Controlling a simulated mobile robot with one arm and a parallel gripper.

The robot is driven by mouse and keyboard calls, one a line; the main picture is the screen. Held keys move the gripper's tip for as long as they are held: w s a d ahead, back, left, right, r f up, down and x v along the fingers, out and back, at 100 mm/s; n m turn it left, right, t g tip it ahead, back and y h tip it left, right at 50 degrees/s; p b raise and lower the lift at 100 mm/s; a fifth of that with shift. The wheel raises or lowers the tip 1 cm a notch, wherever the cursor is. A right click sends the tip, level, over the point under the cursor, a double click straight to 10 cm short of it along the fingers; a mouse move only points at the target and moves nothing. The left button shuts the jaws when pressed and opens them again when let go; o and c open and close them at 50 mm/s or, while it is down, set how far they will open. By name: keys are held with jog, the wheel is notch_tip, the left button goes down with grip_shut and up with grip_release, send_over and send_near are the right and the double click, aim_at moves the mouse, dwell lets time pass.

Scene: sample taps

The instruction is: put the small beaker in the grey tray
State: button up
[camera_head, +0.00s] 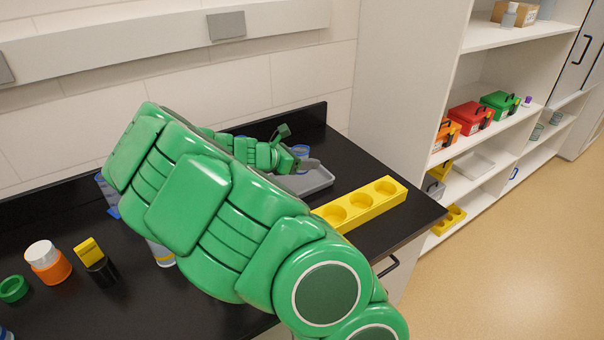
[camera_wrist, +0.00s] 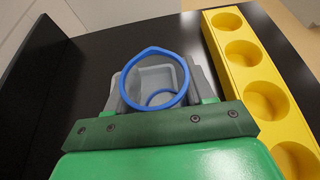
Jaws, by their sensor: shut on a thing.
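The small beaker is clear with a blue rim (camera_wrist: 183,72). In the wrist view it sits between the fingers of my gripper (camera_wrist: 156,84), which is shut on it. In the head view the beaker (camera_head: 301,150) shows partly, at the end of my gripper (camera_head: 296,156). The grey tray (camera_head: 318,183) lies on the black bench, below and beside my gripper, partly hidden by my arm. Grey shows through the beaker in the wrist view. I cannot tell whether the beaker touches the tray floor.
A yellow block with round holes (camera_head: 392,193) lies right of the tray, close to it. An orange jar with a white lid (camera_head: 48,262), a green ring (camera_head: 13,289) and a yellow-and-black item (camera_head: 96,262) stand at the left. Shelves with toolboxes (camera_head: 470,116) stand at the right.

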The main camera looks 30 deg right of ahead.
send_over(301, 182)
jog(key=f, duration=0.6)
jog(key=shift+d, duration=0.25)
jog(key=shift+f, duration=1.65)
jog(key=o, duration=1)
jog(key=shift+f, duration=0.1)
jog(key=shift+a+r, duration=0.25)
jog(key=v, duration=1.1)
jog(key=shift+a, duration=0.25)
jog(key=shift+r, duration=0.1)
